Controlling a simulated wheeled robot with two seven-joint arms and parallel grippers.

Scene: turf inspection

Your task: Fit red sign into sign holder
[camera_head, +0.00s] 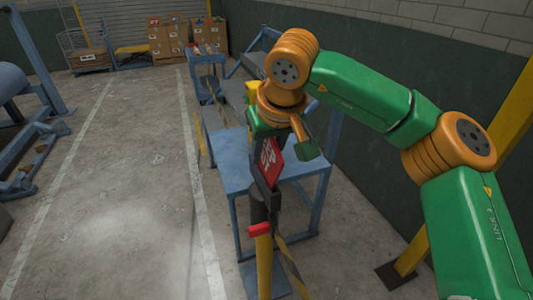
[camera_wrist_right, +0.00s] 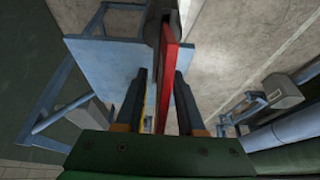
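The red sign (camera_head: 269,160), with pale lettering, stands upright and somewhat tilted in the head view, below my right gripper. Its lower end meets the dark sign holder (camera_head: 265,196) on a post; I cannot tell how deep it sits. In the right wrist view the red sign (camera_wrist_right: 166,75) shows edge-on between the two dark fingers of my right gripper (camera_wrist_right: 161,78). A gap shows between the left-hand finger and the sign; the other finger is very close to it. The fingers are apart. My left gripper is not in view.
A blue table (camera_head: 232,173) stands behind the post. A yellow post (camera_head: 264,268) with a red piece (camera_head: 259,229) is in front. Cardboard boxes (camera_head: 168,38) stand at the back.

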